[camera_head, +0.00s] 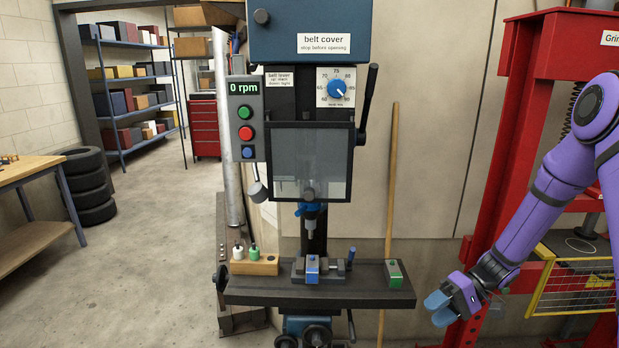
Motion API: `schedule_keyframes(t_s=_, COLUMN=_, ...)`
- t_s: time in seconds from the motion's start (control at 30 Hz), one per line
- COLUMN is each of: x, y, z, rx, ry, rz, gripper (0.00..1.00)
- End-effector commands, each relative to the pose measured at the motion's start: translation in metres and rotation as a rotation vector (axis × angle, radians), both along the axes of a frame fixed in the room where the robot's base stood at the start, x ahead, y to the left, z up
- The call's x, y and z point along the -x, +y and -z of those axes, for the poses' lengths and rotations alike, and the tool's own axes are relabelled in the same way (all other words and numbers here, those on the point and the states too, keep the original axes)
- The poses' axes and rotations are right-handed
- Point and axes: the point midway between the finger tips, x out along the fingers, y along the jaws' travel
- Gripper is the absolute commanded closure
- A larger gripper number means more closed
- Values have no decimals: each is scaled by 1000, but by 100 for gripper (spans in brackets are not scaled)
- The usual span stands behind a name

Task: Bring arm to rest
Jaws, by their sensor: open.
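My arm is purple and comes in from the right edge, bent down and to the left. My gripper (441,307) has pale blue fingers and hangs beside the right end of the drill press table (340,292), apart from it. It is open, and I see nothing between its fingers. The drill press stands in the middle, with its display (243,88) reading 0 rpm. A vise (322,268) with a blue block sits on the table. A green-topped block (394,273) lies at the table's right end.
A wooden block (254,263) with small bottles sits at the table's left. A red press frame (510,150) stands behind my arm, with a yellow mesh guard (575,285). A broom handle (391,180) leans on the wall. The floor at left is open, beside stacked tires (88,185).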

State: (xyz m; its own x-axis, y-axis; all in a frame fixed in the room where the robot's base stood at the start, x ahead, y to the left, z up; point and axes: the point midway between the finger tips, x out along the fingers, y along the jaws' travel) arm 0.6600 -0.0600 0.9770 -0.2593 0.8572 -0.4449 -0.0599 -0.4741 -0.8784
Motion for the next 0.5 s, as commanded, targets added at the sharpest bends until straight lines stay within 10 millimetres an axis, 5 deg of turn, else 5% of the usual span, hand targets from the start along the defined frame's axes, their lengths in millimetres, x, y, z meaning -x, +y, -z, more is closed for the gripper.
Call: schedule_keyframes(t_s=0.5, x=36, y=4, z=-135, rx=404, ry=-102, rz=-97, gripper=54)
